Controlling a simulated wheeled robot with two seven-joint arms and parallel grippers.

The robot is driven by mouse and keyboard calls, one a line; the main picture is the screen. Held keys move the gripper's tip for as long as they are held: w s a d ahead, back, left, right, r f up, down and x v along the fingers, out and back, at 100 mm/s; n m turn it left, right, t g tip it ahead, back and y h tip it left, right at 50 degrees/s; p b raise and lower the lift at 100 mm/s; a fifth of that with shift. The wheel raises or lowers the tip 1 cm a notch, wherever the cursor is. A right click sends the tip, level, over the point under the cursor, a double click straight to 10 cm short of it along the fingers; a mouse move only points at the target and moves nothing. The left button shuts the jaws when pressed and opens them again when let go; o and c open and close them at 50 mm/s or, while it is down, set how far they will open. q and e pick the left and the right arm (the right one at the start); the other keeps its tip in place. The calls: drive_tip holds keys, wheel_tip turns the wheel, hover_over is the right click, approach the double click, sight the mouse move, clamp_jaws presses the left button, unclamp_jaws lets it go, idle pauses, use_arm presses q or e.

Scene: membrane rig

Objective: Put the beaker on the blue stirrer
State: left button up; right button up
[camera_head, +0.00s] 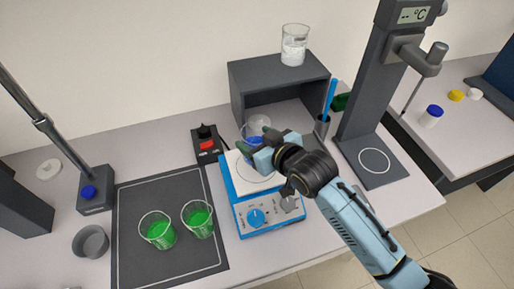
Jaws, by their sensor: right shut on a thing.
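The blue stirrer (273,216) stands near the front edge of the bench, with a white top plate (234,181) marked by a circle and knobs on its front. A clear glass beaker with blue liquid (254,127) is at the back of the stirrer. My right gripper (257,145) is shut on this beaker, reaching in from the lower right. The gripper hides part of the beaker and of the plate, and I cannot tell whether the beaker's base touches the plate. My left gripper is not in view.
Two beakers of green liquid (158,232) stand on a dark mat (137,200) to the left. A dark open shelf (238,87) bearing another beaker (294,50) is behind. A red-switch box (207,146), pen cup (322,126) and tall grey stand (362,90) are close by.

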drive_tip(key=shift+f, duration=1.8)
drive_tip(key=shift+f, duration=0.2)
drive_tip(key=o, duration=1.1)
drive_tip(key=shift+o, duration=0.2)
drive_tip(key=shift+r, duration=0.2)
drive_tip(key=v, duration=1.2)
